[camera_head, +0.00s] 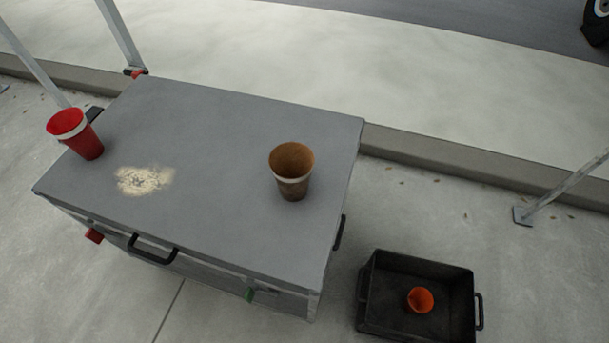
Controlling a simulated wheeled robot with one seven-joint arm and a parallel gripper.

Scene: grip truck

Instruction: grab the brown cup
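The brown cup (292,185) stands upright with its mouth up on the grey case top (220,130), near the right side. It has a lighter band below the rim and looks empty. My gripper is not in view.
A red cup (76,135) with a white band stands at the case's left edge. A black bin (371,312) on the pavement at lower right holds an orange cup (420,299). Metal legs (121,35) rise behind the case, and another (567,186) stands at right. The case top around the brown cup is clear.

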